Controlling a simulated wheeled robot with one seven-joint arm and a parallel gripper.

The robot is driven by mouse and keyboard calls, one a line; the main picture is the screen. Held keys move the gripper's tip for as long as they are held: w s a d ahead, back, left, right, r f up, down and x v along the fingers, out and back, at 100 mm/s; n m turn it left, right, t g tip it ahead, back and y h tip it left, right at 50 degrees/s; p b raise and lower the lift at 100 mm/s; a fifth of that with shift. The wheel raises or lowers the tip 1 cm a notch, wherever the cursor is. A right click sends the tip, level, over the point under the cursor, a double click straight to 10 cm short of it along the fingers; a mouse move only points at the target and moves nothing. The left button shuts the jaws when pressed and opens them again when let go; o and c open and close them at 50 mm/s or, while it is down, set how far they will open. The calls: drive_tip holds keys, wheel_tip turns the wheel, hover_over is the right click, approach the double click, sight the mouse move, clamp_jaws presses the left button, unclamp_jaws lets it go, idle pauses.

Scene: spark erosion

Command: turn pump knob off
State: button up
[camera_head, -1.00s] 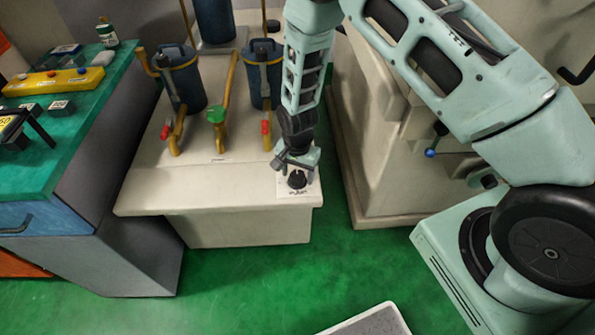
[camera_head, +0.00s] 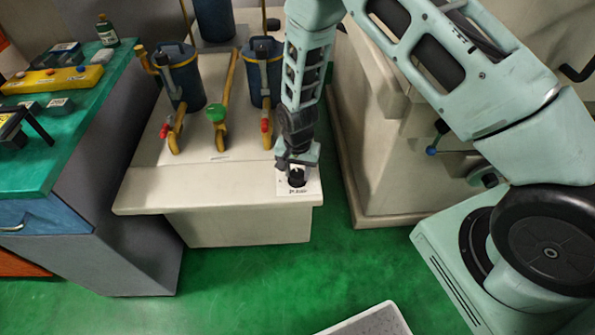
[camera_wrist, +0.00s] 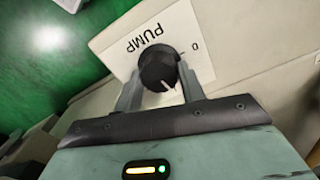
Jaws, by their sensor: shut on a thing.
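The black pump knob (camera_wrist: 159,69) sits on a white label plate (camera_wrist: 128,45) marked PUMP, with a 0 beside it, in the wrist view. A white pointer line on the knob faces down in that view, towards my gripper's body, not at the 0. My gripper (camera_wrist: 158,88) is shut on the knob, one finger on each side. In the head view the knob (camera_head: 297,180) shows dark below my gripper (camera_head: 296,168), at the front right corner of the pale pump unit (camera_head: 220,190).
Blue canisters (camera_head: 185,85) with yellow pipes, red valve handles and a green valve handle (camera_head: 217,113) stand behind on the unit. A pale machine (camera_head: 385,185) stands close on the right. A green-topped bench (camera_head: 95,120) is on the left. Green floor lies in front.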

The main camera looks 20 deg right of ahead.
sight(297, 173)
drive_tip(key=n+b, duration=0.1)
drive_tip(key=n, duration=0.3)
drive_tip(key=shift+n, duration=0.3)
drive_tip(key=n+b, duration=0.1)
drive_tip(key=n, duration=0.2)
drive_tip(key=shift+n, duration=0.3)
drive_tip(key=n, duration=0.3)
drive_tip(key=shift+n, duration=0.3)
drive_tip(key=shift+n+b, duration=0.3)
drive_tip(key=shift+n, duration=1.7)
drive_tip(key=o, duration=1)
drive_tip(key=shift+c, duration=0.2)
wheel_tip(297, 173, up, 18)
drive_tip(key=shift+f+b, duration=0.25)
drive_tip(key=shift+b, duration=0.1)
